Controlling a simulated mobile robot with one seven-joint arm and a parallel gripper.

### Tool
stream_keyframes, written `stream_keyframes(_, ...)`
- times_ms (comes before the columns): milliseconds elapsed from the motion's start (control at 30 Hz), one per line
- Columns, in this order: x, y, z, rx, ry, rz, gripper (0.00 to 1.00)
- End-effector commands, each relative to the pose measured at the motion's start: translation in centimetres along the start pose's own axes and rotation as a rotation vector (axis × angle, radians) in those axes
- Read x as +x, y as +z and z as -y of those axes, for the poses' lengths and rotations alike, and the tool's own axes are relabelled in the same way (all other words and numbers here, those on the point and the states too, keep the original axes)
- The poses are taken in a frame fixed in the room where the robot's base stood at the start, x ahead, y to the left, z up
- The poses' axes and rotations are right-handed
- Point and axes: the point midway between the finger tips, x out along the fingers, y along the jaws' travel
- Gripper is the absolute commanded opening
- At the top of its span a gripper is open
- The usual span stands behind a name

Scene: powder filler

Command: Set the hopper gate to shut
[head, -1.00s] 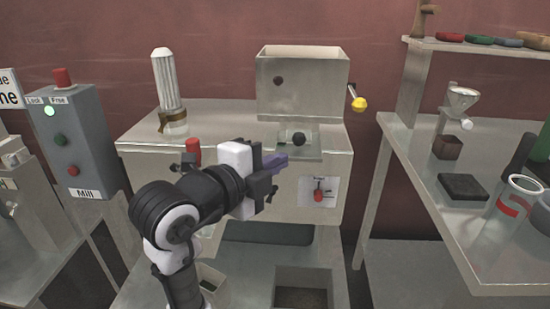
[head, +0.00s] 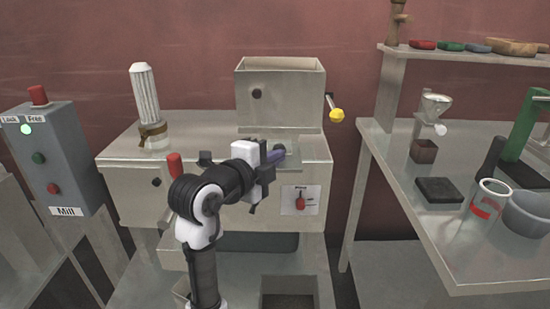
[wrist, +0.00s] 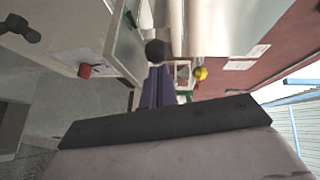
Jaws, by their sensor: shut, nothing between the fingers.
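The grey metal hopper (head: 280,97) stands on the filler bench against the red wall. A crank or lever with a yellow knob (head: 336,115) sticks out at its right side; the knob also shows in the wrist view (wrist: 201,73). A black ball knob (wrist: 155,50) at the hopper's foot shows in the wrist view, just beyond my fingertips; I cannot tell whether they touch. No label shows which part is the gate.
A red rotary switch (head: 300,203) sits on the filler's front, right of my gripper. A red-capped post (head: 175,166) and a ribbed cylinder (head: 145,97) stand to the left. The Mill box (head: 47,160) is far left, a laden side table (head: 410,215) on the right.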

Motion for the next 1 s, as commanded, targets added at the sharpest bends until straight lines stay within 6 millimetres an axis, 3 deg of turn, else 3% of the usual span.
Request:
stream_keyframes(367,3.2,2.1,0.7,0.0,0.0,-0.001,0.0)
stream_keyframes(1000,3.8,1.6,1.0,-0.001,-0.001,0.0,0.0)
